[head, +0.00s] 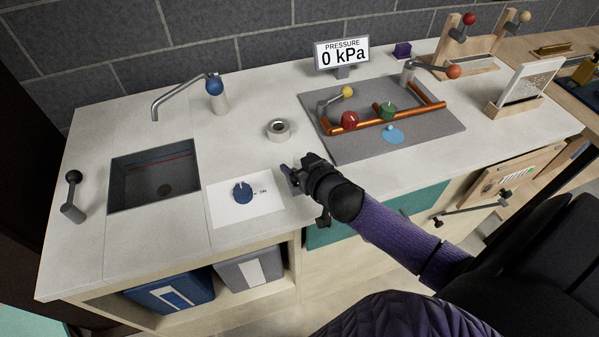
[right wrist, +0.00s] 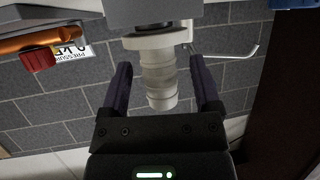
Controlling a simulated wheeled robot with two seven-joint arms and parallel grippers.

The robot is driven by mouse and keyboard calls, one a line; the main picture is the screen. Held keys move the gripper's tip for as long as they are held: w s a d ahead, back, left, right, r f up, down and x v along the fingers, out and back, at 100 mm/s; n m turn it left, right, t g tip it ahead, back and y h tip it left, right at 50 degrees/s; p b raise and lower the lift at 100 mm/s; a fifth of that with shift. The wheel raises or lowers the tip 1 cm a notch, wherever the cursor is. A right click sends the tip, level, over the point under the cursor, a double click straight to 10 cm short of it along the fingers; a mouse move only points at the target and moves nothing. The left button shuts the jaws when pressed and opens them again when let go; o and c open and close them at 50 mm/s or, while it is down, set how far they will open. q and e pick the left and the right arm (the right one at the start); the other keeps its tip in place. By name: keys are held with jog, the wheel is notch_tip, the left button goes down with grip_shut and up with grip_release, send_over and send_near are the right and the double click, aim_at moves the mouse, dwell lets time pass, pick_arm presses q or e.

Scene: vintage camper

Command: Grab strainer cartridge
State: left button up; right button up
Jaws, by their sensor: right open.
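A pale, ribbed cylinder with a wide white flange, which looks like the strainer cartridge (right wrist: 160,80), shows in the right wrist view. It appears between the two fingers of my right gripper (right wrist: 165,85), with gaps on both sides. The fingers are open and hold nothing. In the head view my right gripper (head: 289,173) is at the counter's front edge, just right of the dial panel. A short round pale ring (head: 278,130) sits on the counter beyond it; I cannot tell if it is the same thing as the cylinder. My left gripper is not in view.
The sink (head: 155,178) and the white dial panel (head: 245,203) lie left of my gripper. A grey mat (head: 350,153) with copper pipes and coloured knobs lies to the right. The pressure display (head: 342,54) stands at the back. Bare counter surrounds the ring.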

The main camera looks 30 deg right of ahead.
jog(key=shift+c, duration=0.8)
grip_shut()
